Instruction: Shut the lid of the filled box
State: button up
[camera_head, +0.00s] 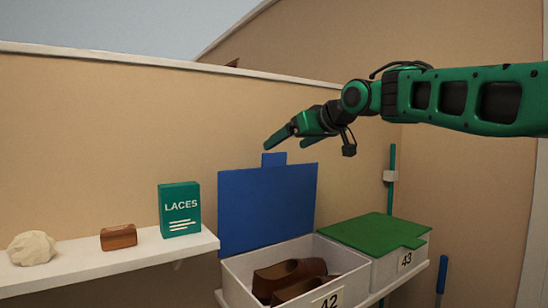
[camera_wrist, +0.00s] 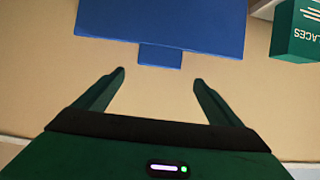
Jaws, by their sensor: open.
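The filled box (camera_head: 240,290) is white, marked 42, and stands on a shelf with brown shoes (camera_head: 290,277) inside. Its blue lid (camera_head: 267,208) stands upright at the back, open, with a small tab (camera_head: 273,159) on its top edge. The lid (camera_wrist: 160,22) and its tab (camera_wrist: 160,57) also show in the wrist view, the tab beyond and between my fingertips. My gripper (camera_head: 284,143) is open and empty, above the lid's tab and apart from it. In the wrist view its two fingers (camera_wrist: 158,76) are spread wide.
A white box marked 43 (camera_head: 387,273) with a shut green lid (camera_head: 375,233) stands right of the filled box. A shelf (camera_head: 120,262) at left holds a teal LACES box (camera_head: 180,210), a brown block (camera_head: 118,236) and a pale lump (camera_head: 31,248). A green pole (camera_head: 391,158) stands behind.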

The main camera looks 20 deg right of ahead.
jog(key=x, duration=0.9)
jog(key=shift+d+f, duration=0.1)
jog(key=shift+f, duration=0.05)
